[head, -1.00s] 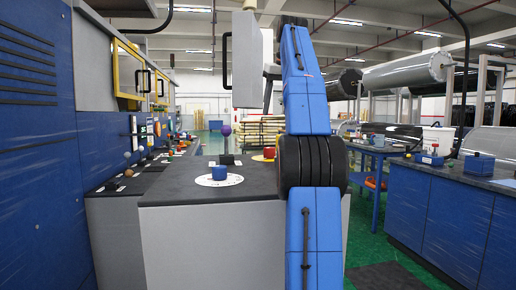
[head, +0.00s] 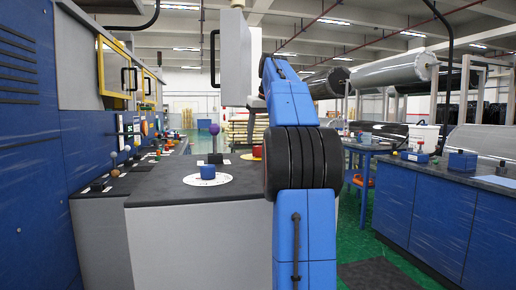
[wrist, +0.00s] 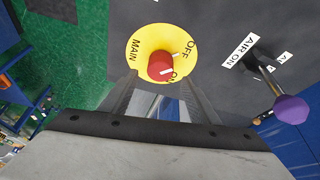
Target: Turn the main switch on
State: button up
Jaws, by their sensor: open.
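The main switch is a red knob (wrist: 160,66) on a round yellow plate (wrist: 141,44) marked MAIN, OFF and ON in the wrist view. A pale mark shows on the knob, but I cannot tell surely which word it points at. In the head view the red knob (head: 257,151) shows just left of my arm, on the dark console top, its plate partly hidden. My gripper (wrist: 162,100) is open, its two fingers reaching toward the near side of the knob, with nothing held. In the head view my arm hides the gripper.
A purple-tipped lever (wrist: 290,108) labelled AIR ON stands right of the switch in the wrist view. A blue knob (head: 207,171) on a white disc sits nearer on the console (head: 160,195). A grey hanging panel (head: 232,58) is left of my arm. Blue cabinets (head: 430,205) stand right.

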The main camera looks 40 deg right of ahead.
aim_at(258, 147)
jog(key=shift+x, duration=2.6)
jog(key=c, duration=1)
jog(key=shift+c, duration=0.2)
